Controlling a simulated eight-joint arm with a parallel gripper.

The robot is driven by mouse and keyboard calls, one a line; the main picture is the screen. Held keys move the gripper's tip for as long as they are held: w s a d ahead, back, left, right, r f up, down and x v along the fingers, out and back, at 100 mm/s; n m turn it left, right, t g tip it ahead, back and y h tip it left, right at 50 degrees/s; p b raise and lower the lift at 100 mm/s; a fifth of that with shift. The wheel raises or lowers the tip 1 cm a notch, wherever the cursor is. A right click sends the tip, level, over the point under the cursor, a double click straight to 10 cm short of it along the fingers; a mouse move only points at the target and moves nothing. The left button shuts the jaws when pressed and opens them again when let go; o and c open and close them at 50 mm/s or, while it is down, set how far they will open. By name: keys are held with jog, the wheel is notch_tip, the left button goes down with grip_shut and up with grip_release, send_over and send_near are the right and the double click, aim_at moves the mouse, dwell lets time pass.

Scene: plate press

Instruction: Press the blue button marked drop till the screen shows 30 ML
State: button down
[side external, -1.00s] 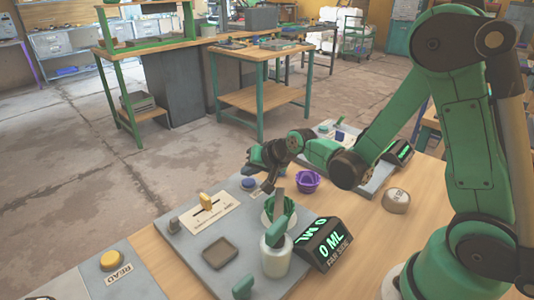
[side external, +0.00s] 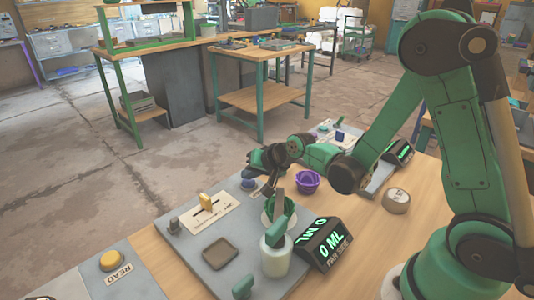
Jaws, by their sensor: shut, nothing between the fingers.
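The blue button (side external: 249,184) sits near the back edge of the grey panel (side external: 188,254). Its label is too small and partly hidden to read. My gripper (side external: 268,190) is shut and empty, pointing down just right of the button and apart from it in this view. The black screen (side external: 323,243) at the panel's right side shows 0 ML in green digits.
A yellow slider (side external: 206,202), a brown tray (side external: 220,252) and a yellow READ button (side external: 110,261) lie left. A purple bowl (side external: 307,181) and tape roll (side external: 396,201) lie right.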

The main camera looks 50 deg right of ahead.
aim_at(251, 183)
jog(key=shift+f, duration=0.4)
dwell(0.5)
jog(key=shift+s+d, duration=0.1)
jog(key=shift+r, duration=0.85)
jog(key=shift+r, duration=2.5)
dwell(0.5)
notch_tip(251, 183, up, 4)
jog(key=shift+f, duration=0.1)
jog(key=shift+f, duration=0.1)
dwell(0.3)
